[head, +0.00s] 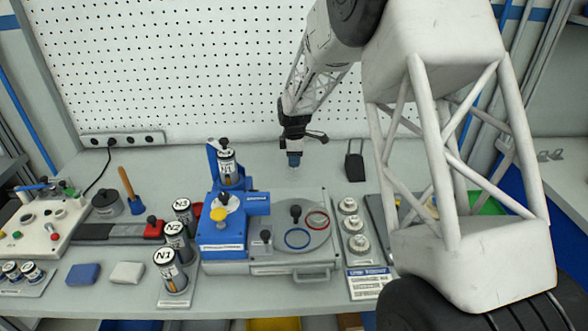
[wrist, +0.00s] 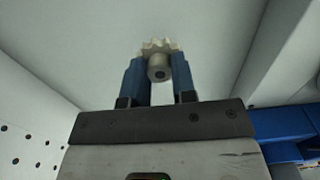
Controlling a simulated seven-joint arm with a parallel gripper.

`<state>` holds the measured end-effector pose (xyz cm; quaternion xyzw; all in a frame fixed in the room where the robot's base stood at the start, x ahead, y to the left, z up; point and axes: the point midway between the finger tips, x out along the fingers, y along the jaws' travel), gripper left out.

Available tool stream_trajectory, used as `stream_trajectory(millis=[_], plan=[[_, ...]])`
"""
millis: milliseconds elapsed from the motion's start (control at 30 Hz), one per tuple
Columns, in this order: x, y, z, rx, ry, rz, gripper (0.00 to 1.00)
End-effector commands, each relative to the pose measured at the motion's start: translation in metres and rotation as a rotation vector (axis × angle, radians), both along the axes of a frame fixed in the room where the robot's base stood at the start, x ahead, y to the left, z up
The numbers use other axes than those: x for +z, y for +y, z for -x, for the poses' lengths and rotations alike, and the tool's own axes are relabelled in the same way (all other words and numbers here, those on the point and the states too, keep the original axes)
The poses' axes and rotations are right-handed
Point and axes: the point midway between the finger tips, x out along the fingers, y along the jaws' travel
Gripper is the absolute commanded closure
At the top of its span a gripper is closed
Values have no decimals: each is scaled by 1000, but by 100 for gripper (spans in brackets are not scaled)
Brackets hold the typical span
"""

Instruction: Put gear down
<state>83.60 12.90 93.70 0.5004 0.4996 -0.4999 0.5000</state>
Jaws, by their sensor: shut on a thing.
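My gripper (head: 294,162) hangs over the bare bench behind the blue fixture, pointing down. In the wrist view, its two blue fingers (wrist: 160,80) are shut on a pale metal gear (wrist: 159,47) with a round hub between the fingertips. The gear's teeth stick out past the fingertips. In the head view the gear is too small or hidden to make out, and I cannot tell its exact height above the bench.
A blue fixture (head: 222,240) and a grey plate (head: 318,243) with blue and red rings stand in front. Several silver parts sit in a holder (head: 366,262) to the right. A black stand (head: 355,168) is right of my gripper. A white pegboard (head: 200,60) rises behind.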

Motion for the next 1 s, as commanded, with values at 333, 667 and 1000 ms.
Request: stream_trajectory(millis=[333,667,1000], plan=[[-3,0,0,0,1,0,97],[-29,0,1,0,3,0,97],[-41,0,0,0,1,0,97]])
